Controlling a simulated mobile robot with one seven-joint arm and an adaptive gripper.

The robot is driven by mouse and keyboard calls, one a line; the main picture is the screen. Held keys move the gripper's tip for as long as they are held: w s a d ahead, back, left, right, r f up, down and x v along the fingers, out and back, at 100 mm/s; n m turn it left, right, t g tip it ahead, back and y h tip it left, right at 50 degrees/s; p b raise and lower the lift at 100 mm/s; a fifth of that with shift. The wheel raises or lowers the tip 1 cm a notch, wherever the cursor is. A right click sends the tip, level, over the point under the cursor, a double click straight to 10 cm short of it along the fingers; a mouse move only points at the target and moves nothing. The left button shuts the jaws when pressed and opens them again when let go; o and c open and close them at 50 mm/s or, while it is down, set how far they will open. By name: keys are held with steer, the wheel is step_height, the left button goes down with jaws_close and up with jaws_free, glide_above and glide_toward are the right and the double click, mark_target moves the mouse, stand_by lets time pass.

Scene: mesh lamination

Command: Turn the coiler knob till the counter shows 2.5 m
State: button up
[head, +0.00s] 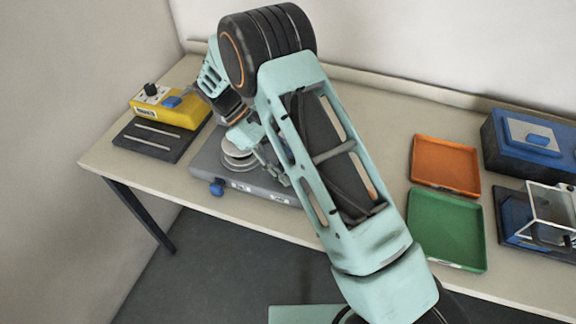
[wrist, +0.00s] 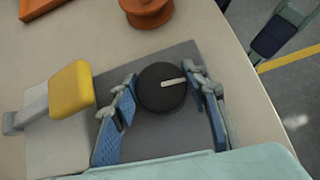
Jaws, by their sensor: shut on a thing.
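In the wrist view a round black knob (wrist: 160,92) with a white pointer mark sits on a grey plate (wrist: 170,138). My gripper (wrist: 162,86) has its blue-padded fingers on either side of the knob and is shut on it. The white mark points to the right, toward the right finger. In the head view my arm reaches down over a grey unit (head: 208,165) with pale round discs (head: 238,157) on top, and hides much of it. I cannot read a counter value in either view.
In the head view a yellow box (head: 180,115) stands at the left. An orange tray (head: 446,165) and a green tray (head: 447,228) lie to the right, beside a blue box (head: 530,138). In the wrist view a yellow block (wrist: 72,88) and an orange spool (wrist: 148,10) are near the knob.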

stand_by(0.5)
steer(key=o, duration=1.2)
steer(key=v, duration=1.2)
